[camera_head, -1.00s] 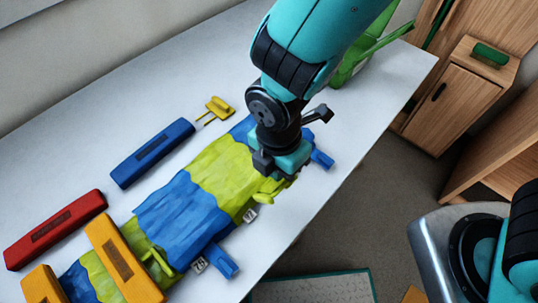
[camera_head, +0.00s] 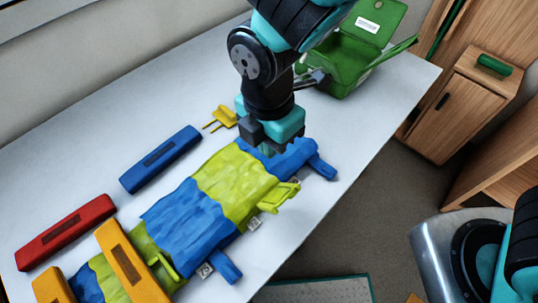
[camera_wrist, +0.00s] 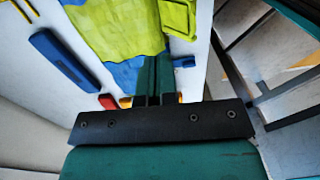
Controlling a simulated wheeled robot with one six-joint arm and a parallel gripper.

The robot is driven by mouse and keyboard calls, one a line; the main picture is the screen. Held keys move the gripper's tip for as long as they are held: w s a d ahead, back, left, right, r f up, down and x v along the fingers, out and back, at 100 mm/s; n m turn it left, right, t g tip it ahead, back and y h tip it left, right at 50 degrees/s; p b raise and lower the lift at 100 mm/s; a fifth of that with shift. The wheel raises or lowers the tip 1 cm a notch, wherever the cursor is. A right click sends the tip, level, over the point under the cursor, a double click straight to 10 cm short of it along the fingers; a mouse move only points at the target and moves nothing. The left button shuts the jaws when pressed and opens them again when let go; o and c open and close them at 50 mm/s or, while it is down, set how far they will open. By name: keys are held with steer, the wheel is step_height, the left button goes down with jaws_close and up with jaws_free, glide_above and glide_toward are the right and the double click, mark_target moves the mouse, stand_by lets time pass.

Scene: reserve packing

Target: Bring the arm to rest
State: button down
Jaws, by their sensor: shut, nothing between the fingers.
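My gripper (camera_head: 268,150) points down over the far end of the blue and lime-green striped cloth roll (camera_head: 232,178) on the white table. Its dark fingers are together and hold nothing; I cannot tell the exact gap to the cloth. In the wrist view the closed fingers (camera_wrist: 153,80) show in the middle, with the lime and blue cloth (camera_wrist: 120,30) beyond them. The cloth roll lies lengthwise along the table, with blue and lime straps on its right side and an orange block across its near end.
A yellow two-pronged piece (camera_head: 222,117) is left of my gripper. An open green case (camera_head: 350,50) stands behind my arm. A wooden cabinet (camera_head: 455,110) stands right.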

steer(key=s+d+r+m+y, duration=0.2)
steer(key=d+r+m, duration=0.4)
steer(key=m, duration=0.3)
steer(key=s+d+r+m+y, duration=0.2)
steer(key=s+d+r+m, duration=0.2)
steer(key=d+r+m, duration=0.2)
step_height(320, 180, up, 2)
steer(key=m, duration=0.4)
steer(key=shift+d+r+m+y, duration=0.15)
steer(key=shift+d+m+y, duration=0.15)
steer(key=shift+d, duration=0.1)
steer(key=shift+s, duration=0.15)
